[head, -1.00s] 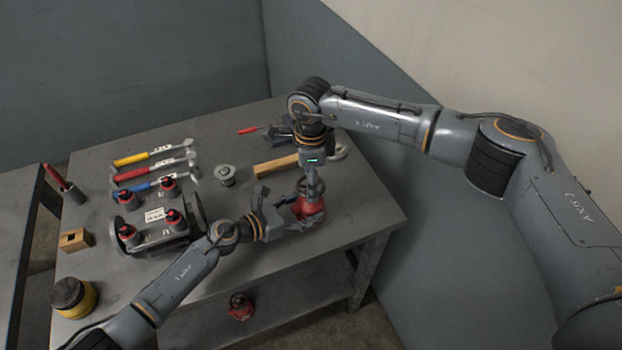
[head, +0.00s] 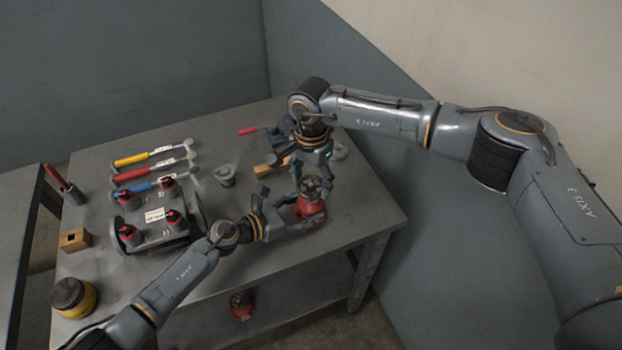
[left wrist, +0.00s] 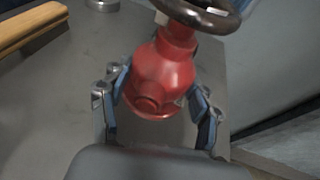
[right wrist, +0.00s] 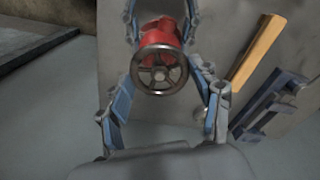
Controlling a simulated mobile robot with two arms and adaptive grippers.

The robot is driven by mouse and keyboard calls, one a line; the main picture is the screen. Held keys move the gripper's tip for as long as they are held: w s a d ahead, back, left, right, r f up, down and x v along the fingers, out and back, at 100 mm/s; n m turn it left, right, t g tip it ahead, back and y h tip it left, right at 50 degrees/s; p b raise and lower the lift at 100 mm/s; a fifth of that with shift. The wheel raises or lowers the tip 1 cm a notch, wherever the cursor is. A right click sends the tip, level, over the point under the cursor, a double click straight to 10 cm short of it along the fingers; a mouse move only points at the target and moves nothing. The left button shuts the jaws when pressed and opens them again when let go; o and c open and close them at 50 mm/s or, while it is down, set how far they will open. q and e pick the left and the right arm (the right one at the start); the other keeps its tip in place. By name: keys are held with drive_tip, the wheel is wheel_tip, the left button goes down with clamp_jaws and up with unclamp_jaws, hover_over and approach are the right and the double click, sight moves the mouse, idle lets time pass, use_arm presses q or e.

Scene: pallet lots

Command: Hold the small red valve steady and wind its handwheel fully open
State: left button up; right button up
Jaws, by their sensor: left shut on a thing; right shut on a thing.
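The small red valve (head: 308,208) stands near the right side of the grey table, its dark handwheel (head: 314,187) on top. My left gripper (head: 305,213) is shut on the red valve body from the side; the left wrist view shows its fingers either side of the body (left wrist: 160,75). My right gripper (head: 312,178) comes from above and behind. In the right wrist view its fingers (right wrist: 163,88) lie on opposite sides of the spoked handwheel (right wrist: 160,70), shut on its rim. The exact finger contact is hard to see.
Another red valve (head: 240,306) sits on the lower shelf.

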sight(311, 185)
use_arm(q)
drive_tip(key=shift+f, duration=0.1)
use_arm(e)
drive_tip(key=shift+s+a+f+n, duration=0.15)
drive_tip(key=shift+s+n, duration=0.1)
drive_tip(key=shift+n, duration=0.35)
drive_tip(key=o, duration=1.1)
drive_tip(key=shift+o, duration=0.2)
drive_tip(key=shift+w, duration=0.1)
drive_tip(key=shift+r, duration=0.45)
wheel_tip(311, 185, up, 11)
drive_tip(key=shift+r, duration=0.15)
